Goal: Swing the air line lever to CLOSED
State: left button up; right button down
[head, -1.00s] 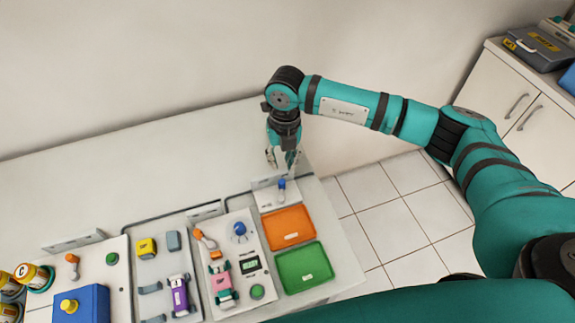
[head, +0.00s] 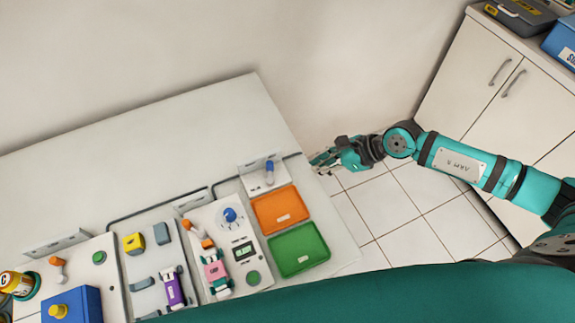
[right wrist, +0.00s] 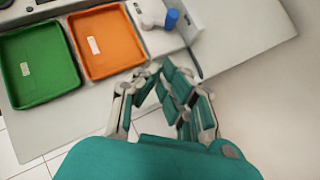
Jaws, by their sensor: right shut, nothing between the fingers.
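A blue-handled lever (head: 269,170) stands on a small white panel (head: 257,186) with an upright label plate, at the counter's right end. Its label is too small to read, so I cannot tell its position or confirm that it is the air line lever. The blue handle (right wrist: 172,18) also shows at the top of the right wrist view. Orange-handled levers stand at the middle panel (head: 195,228) and the left panel (head: 57,265). My right gripper (head: 318,162) is shut and empty, to the right of the blue lever and apart from it. My left gripper is not in view.
An orange tray (head: 260,222) and a green tray (head: 285,259) lie in front of the blue lever. A blue box (head: 88,303) stands at the left. The counter's back strip (head: 170,150) is clear. White cabinets (head: 480,90) stand at the right across tiled floor.

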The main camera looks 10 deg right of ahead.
aim_at(270, 174)
jog(key=p+x, duration=0.1)
jog(key=x, duration=0.5)
jog(key=shift+a+r, duration=0.1)
jog(key=shift+r, duration=0.1)
jog(key=a, duration=0.1)
jog(key=w+a+p, duration=0.1)
jog(key=a+p, duration=0.1)
jog(key=shift+w+f, duration=0.3)
jog(key=shift+w+a+f, duration=0.1)
jog(key=shift+w+a, duration=0.1)
jog(key=shift+a, duration=0.3)
